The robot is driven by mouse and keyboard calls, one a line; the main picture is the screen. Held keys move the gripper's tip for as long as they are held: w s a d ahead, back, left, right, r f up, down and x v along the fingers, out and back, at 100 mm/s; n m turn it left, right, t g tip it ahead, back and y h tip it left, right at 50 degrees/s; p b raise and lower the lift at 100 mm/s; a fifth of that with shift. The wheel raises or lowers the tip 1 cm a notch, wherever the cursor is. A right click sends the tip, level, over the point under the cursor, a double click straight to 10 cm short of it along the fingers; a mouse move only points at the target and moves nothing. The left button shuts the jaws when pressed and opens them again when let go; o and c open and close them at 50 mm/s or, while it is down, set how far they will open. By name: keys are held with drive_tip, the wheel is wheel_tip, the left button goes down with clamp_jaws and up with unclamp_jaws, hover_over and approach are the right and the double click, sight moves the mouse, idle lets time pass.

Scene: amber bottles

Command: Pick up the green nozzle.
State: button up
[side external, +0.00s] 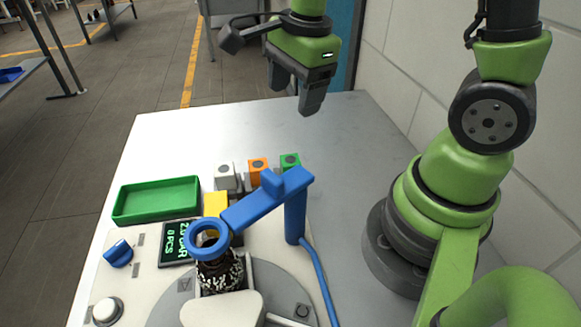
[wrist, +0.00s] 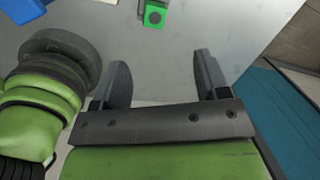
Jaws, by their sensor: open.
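The green nozzle (side external: 290,162) is a small green block with a dark round top, at the right end of a short row of similar blocks, partly behind the blue arm fixture. It also shows in the wrist view (wrist: 155,16) at the top edge, beyond my fingertips. My gripper (side external: 312,98) hangs above the table, behind and higher than the nozzle. In the wrist view its two fingers (wrist: 162,72) are apart with nothing between them.
An orange block (side external: 258,168) and a white block (side external: 226,177) stand left of the green nozzle. A blue arm with a ring (side external: 262,203) rises in front, over an amber bottle (side external: 222,276). A green tray (side external: 157,201) lies at left. The table's far part (side external: 230,125) is clear.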

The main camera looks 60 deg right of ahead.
sight(293, 159)
drive_tip(key=f+m, duration=0.1)
drive_tip(key=f, duration=0.1)
drive_tip(key=f+m+g, duration=0.1)
drive_tip(key=f+m, duration=0.1)
drive_tip(key=w+d+f+m, duration=0.1)
drive_tip(key=shift+f+m, duration=0.3)
drive_tip(key=shift+f, duration=0.1)
drive_tip(key=shift+m+g, duration=0.3)
wheel_tip(293, 159, down, 4)
drive_tip(key=shift+s+f, duration=0.1)
drive_tip(key=shift+f, duration=0.05)
drive_tip(key=shift+s+a+f, duration=0.1)
drive_tip(key=shift+f, duration=1.45)
drive_tip(key=shift+a+f, duration=0.1)
drive_tip(key=shift+f, duration=1.4)
drive_tip(key=c, duration=1)
